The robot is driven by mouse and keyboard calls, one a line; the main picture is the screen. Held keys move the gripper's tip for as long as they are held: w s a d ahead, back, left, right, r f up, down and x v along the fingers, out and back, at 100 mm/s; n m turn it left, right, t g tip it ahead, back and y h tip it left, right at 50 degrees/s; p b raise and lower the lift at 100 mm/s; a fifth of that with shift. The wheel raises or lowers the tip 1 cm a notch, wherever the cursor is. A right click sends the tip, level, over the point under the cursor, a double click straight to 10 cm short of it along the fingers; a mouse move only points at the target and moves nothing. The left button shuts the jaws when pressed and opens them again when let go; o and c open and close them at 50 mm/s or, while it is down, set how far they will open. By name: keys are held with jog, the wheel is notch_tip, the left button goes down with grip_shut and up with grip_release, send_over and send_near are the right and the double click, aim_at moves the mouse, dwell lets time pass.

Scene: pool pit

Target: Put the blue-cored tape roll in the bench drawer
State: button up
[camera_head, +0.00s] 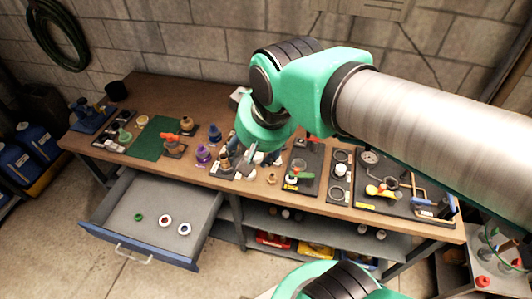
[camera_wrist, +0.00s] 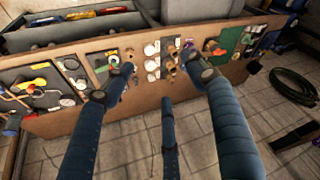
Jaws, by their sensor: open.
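The bench drawer (camera_head: 122,200) is pulled open at the bench's left front. Three small rings lie flat and apart on its floor: a green one (camera_head: 138,217), a white one with a red centre (camera_head: 165,219) and a white one with a dark, bluish centre. That last one looks like the blue-cored tape roll (camera_head: 184,229); it is too small to be sure. My gripper (camera_wrist: 160,72) is open and empty over the middle of the bench, away from the drawer. In the head view, my arm partly hides it.
The wooden bench top (camera_head: 150,90) carries a green mat (camera_head: 155,138), several bottles and fittings, and dark boards with parts (camera_head: 405,185) on the right. A lower shelf (camera_head: 300,225) holds coloured cases. Blue containers (camera_head: 20,150) stand at far left. Floor in front is clear.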

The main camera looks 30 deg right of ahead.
jog(key=shift+n+t, duration=0.3)
jog(key=shift+n, duration=0.2)
jog(key=s, duration=0.1)
jog(key=s+d, duration=0.1)
jog(key=s, duration=0.1)
jog(key=s+r, duration=0.1)
jog(key=s, duration=0.1)
jog(key=shift+d, duration=0.3)
jog(key=shift+f+b, duration=0.75)
